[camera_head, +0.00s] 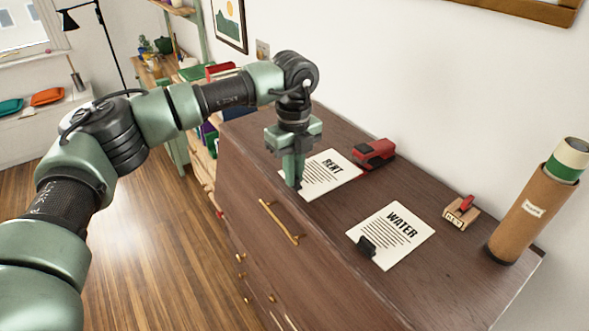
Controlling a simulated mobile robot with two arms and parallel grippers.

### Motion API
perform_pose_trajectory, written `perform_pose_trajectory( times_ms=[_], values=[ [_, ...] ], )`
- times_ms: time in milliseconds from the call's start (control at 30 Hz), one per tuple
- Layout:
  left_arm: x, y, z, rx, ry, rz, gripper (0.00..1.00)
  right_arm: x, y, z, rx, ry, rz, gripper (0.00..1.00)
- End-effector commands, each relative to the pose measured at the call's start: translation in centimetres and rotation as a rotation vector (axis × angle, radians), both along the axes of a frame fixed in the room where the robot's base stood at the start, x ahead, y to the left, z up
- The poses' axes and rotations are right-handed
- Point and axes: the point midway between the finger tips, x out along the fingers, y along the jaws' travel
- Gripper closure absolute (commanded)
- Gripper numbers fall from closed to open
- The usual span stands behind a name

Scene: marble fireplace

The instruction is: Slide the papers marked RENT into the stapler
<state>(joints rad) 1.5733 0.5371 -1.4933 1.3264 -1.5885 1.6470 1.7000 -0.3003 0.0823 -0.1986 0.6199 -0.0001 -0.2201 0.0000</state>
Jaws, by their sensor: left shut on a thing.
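The papers marked RENT (328,177) lie on top of the dark wooden dresser, near its front edge. My left gripper (293,184) points down at their near left edge and is shut on them there. The gripper hides that edge, and a small dark bit shows by the fingertips. The red and black stapler (374,153) stands just beyond the right far corner of the papers, close to the wall. I cannot tell whether the papers touch it. My right gripper is not in view.
Papers marked WATER (395,229) with a black clip (366,246) lie to the right on the dresser (460,285). A small wooden block with a red top (461,212) and a brown tube (527,217) stand farther right. Brass handles (280,222) line the dresser front.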

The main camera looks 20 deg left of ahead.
Motion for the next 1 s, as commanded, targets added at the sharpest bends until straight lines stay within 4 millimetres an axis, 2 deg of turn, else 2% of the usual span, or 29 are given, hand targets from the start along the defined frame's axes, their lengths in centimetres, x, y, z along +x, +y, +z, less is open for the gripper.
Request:
perform_pose_trajectory(
  times_ms=[500, 700, 1000],
  values=[
    [0.0, 0.0, -5.1, 0.0, 0.0, -0.002, 1.0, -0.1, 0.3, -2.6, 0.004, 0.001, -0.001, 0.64],
    [0.7, -0.6, -5.2, -0.001, 0.0, -0.003, 1.0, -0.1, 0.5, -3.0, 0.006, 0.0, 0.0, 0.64],
    [0.8, -0.6, -5.2, -0.001, 0.0, -0.003, 1.0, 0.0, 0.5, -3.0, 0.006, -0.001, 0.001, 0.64]
  ],
)
